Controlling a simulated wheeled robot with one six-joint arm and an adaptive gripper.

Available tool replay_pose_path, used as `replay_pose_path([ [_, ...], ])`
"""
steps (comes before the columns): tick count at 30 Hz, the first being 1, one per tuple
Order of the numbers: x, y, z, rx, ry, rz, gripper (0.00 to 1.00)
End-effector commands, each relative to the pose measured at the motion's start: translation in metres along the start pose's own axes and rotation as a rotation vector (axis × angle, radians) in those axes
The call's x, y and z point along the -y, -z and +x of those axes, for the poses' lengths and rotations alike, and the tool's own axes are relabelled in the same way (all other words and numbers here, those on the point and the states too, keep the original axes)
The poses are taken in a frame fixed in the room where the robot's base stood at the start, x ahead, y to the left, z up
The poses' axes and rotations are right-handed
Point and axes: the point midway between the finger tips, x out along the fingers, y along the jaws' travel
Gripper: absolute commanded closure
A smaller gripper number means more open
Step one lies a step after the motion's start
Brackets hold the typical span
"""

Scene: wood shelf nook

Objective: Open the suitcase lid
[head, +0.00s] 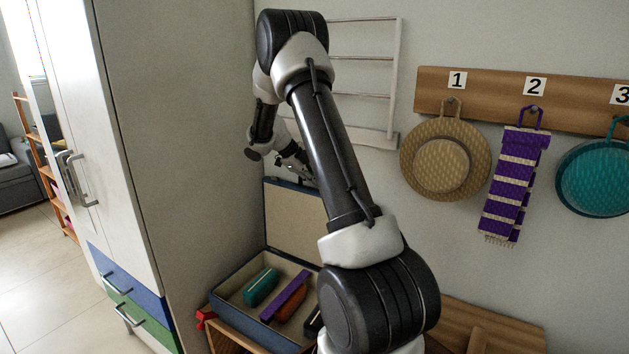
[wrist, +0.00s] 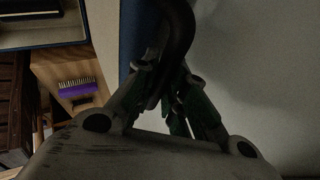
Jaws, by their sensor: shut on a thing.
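The blue suitcase (head: 240,322) stands open in the head view. Its lid (head: 290,222) is raised about upright near the wall, beige lining facing out. My gripper (head: 301,172) is at the lid's top edge, partly hidden by the wrist. In the wrist view my gripper (wrist: 176,112) is shut on a dark curved handle (wrist: 178,30) beside the lid's blue edge (wrist: 134,35). The picture is dark there, so the exact contact is hard to see. My arm hides the right part of the suitcase.
Inside the suitcase lie a teal case (head: 261,287), a purple item (head: 285,296) and an orange-brown item (head: 291,303). A white wall rack (head: 362,95) is behind my arm. A tall cabinet (head: 185,150) stands left. Hats and a scarf (head: 515,190) hang right. A purple brush (wrist: 78,88) lies below.

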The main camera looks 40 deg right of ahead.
Motion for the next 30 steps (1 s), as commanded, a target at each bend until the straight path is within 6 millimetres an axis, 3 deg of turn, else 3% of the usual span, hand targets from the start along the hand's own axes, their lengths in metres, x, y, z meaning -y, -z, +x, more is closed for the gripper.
replay_pose_path([
  [5, 0.0, -0.001, -0.001, 0.002, 0.001, 0.0, 1.0],
  [6, 0.0, -0.001, -0.001, 0.002, 0.001, 0.0, 0.8],
  [9, 0.0, -0.001, 0.0, 0.001, 0.001, 0.0, 0.65],
  [19, -0.001, 0.0, -0.001, 0.0, 0.001, 0.0, 0.65],
  [23, -0.001, -0.001, -0.01, 0.002, 0.005, 0.002, 0.65],
  [30, -0.034, -0.022, -0.044, 0.004, 0.002, -0.005, 0.65],
])
